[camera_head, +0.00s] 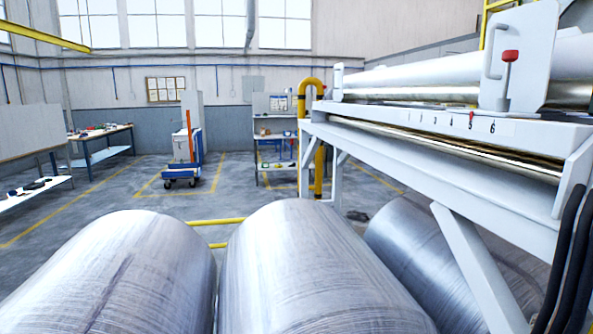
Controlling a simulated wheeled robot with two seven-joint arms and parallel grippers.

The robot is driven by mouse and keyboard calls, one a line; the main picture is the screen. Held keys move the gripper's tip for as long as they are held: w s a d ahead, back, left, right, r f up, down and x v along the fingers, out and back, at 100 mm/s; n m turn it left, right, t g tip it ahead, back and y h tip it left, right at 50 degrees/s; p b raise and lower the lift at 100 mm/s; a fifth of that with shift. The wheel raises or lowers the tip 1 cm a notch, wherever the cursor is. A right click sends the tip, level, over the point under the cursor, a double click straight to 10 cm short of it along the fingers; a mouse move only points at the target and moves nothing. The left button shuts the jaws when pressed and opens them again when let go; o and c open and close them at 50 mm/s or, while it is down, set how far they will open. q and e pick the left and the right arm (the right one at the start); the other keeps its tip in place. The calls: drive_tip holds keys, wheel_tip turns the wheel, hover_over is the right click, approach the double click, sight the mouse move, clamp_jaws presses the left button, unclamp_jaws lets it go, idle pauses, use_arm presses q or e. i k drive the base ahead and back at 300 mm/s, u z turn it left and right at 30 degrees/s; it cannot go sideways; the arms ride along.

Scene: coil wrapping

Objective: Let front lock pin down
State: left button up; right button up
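A lock pin with a red knob (510,56) stands upright at the right end of the white wrapping machine (430,150). The knob sits well above that foot. Neither of my grippers shows in this view, so I cannot see whether they are open or shut.
Large wrapped coils (120,265) fill the foreground; another coil (300,265) is in the middle and one (410,245) is partly under the machine. Dark curved tubes (568,260) are at the lower right. A yellow post (318,140) stands behind. Open floor lies left.

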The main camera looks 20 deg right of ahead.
sight(509, 57)
drive_tip(key=z, duration=1.85)
drive_tip(key=k, duration=0.5)
drive_tip(key=u, duration=0.25)
drive_tip(key=i, duration=0.45)
